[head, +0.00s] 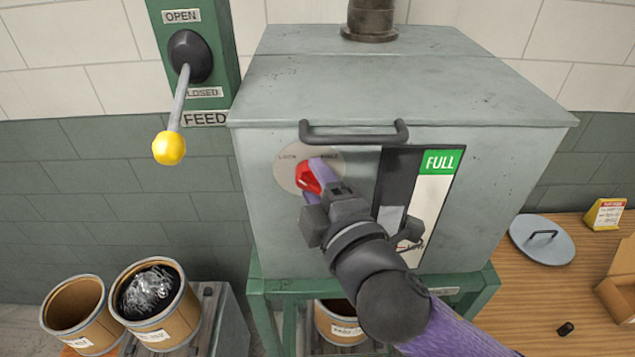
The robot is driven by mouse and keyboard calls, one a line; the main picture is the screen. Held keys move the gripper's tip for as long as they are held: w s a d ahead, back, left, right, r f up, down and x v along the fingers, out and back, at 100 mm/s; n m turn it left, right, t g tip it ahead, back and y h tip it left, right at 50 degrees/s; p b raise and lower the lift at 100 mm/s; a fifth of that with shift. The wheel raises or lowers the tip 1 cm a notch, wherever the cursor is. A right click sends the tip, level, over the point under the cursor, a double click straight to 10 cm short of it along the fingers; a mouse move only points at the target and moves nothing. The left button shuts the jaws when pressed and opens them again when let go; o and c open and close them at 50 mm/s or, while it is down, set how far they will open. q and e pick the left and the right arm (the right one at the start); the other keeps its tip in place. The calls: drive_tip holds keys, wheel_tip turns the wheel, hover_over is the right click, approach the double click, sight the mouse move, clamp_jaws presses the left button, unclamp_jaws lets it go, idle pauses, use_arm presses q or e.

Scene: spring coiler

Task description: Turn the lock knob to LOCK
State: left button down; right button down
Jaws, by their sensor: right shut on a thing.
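The red lock knob (307,180) sits on a round pale plate (285,180) on the front of a grey metal cabinet (262,200). The plate carries the word LOCK at upper left and a second, partly readable word at upper right. My right gripper (314,180) is at the knob, its purple fingers shut on it and covering part of it. The knob's pointing direction is hard to tell behind the fingers. My left gripper is not in view.
A dark handle bar (353,138) juts out just above the plate. A FULL gauge window (436,175) is right of the knob. A feed lever with a yellow ball (169,148) hangs at left. Drums (72,310) stand lower left; a round lid (530,250) lies on the wooden table.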

idle(0.5)
drive_tip(key=shift+c, duration=0.8)
unclamp_jaws()
